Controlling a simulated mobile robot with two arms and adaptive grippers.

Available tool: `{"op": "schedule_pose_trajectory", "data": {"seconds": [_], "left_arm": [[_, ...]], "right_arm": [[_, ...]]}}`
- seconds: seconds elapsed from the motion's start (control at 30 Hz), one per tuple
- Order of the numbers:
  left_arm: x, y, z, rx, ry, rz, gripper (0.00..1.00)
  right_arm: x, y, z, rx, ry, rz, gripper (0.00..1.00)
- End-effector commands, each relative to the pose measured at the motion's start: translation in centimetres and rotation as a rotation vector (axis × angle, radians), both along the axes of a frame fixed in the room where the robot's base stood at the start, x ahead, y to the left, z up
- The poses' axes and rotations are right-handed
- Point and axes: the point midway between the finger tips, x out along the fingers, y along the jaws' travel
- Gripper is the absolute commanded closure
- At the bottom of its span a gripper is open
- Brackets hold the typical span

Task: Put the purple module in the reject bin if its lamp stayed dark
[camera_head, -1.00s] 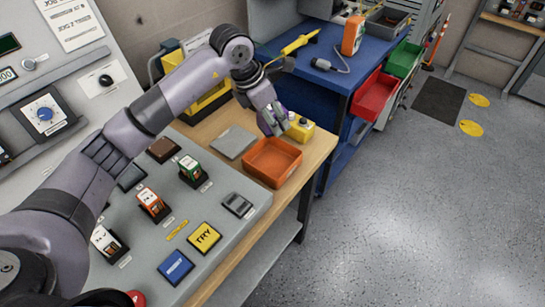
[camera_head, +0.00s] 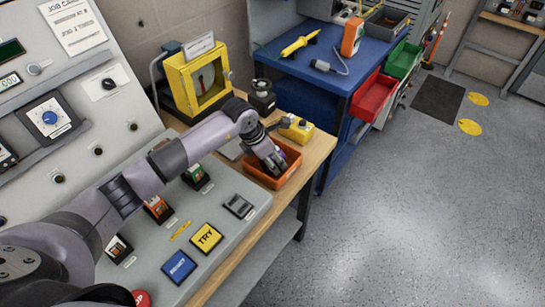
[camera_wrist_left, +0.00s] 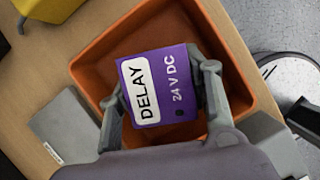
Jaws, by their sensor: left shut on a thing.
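The purple module (camera_wrist_left: 165,85), labelled DELAY and 24 V DC, is held between the fingers of my left gripper (camera_wrist_left: 165,92) in the left wrist view. A small dark round spot sits near one corner of its face. In the head view my left gripper (camera_head: 277,164) points down over the orange bin (camera_head: 256,172). The module is mostly hidden by the fingers there. In the left wrist view the module lies within the outline of the orange bin (camera_wrist_left: 240,62); I cannot tell whether it touches the floor. My right gripper is not in view.
A yellow button box (camera_head: 297,130) stands just behind the bin. The yellow-framed case (camera_head: 197,82) and a dark round object (camera_head: 262,98) stand further back. A console with TRY button (camera_head: 206,237) and several coloured modules is in front. A grey plate (camera_wrist_left: 65,122) lies beside the bin.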

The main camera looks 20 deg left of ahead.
Motion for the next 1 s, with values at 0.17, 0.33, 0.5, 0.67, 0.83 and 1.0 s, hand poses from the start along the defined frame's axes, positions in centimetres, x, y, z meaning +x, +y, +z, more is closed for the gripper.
{"op": "schedule_pose_trajectory", "data": {"seconds": [0.17,0.33,0.5,0.67,0.83,1.0], "left_arm": [[0.1,0.0,0.0,-0.001,-0.001,0.0,0.91],[0.0,0.0,-0.1,-0.001,-0.001,0.0,0.48],[0.0,0.0,-0.1,-0.001,-0.001,0.0,0.37],[0.0,0.0,-0.1,-0.001,-0.001,0.0,0.35],[0.0,0.0,0.0,-0.001,-0.001,0.0,0.35],[-0.2,0.3,1.3,-0.001,-0.005,-0.001,0.35]], "right_arm": [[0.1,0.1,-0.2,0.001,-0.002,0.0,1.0],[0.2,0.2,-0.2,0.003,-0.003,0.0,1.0],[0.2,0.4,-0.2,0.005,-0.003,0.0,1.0],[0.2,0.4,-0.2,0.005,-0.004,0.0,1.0],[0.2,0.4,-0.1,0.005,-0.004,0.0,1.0],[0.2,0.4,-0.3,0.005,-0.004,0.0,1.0]]}}
